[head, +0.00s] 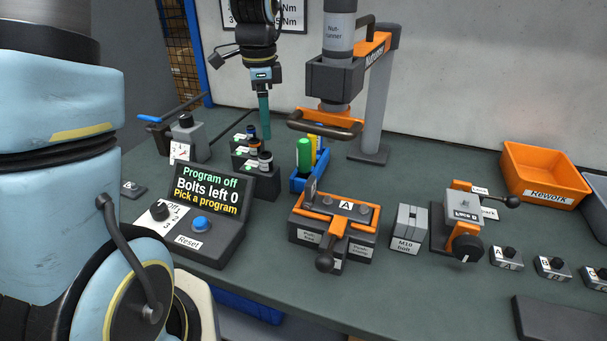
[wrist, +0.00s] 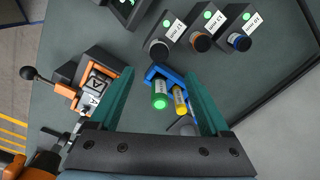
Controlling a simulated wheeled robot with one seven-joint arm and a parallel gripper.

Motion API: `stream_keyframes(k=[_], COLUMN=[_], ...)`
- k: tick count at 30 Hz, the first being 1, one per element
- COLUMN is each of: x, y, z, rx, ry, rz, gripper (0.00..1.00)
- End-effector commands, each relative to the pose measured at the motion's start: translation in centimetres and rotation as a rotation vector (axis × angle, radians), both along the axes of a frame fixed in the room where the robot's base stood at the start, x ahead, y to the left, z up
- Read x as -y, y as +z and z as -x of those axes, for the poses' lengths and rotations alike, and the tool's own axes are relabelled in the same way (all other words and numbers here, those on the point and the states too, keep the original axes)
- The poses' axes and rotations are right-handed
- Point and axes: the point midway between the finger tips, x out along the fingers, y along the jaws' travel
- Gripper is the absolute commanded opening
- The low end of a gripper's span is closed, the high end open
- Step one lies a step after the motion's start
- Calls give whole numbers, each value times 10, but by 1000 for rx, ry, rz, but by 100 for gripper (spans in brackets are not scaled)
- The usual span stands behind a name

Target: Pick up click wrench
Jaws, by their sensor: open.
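My gripper (head: 265,136) points down over the bench, behind and left of a blue tray (head: 299,184). In the wrist view its two teal fingers (wrist: 160,74) are wide apart with nothing held between them. A long tool with a blue handle (head: 153,118) lies at the back left in the head view, by a grey block with a white dial (head: 180,152). It looks like a wrench, but I cannot read a label on it. My gripper is well to its right and apart from it. The tool does not show clearly in the wrist view.
The blue tray holds a green bottle (head: 304,156) and a yellow one (wrist: 180,101). Several dark holders (head: 262,184) with lit green lamps stand beside it. A control box (head: 208,215), an orange clamp fixture (head: 346,224) and a nutrunner stand (head: 376,110) take up room. An orange bin (head: 545,175) is at right.

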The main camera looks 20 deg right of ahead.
Motion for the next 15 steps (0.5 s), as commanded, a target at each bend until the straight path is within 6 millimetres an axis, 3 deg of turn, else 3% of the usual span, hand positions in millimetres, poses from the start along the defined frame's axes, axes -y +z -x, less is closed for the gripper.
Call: stream_keyframes(k=[1,6,11,15], x=[26,76,91,91], y=[-11,-16,-23,-44], z=[0,4,7,7], rx=[-5,-20,-27,-31], ry=[-147,-491,-610,-617], rz=[-7,-23,-29,-31], gripper=[81,81,81,81])
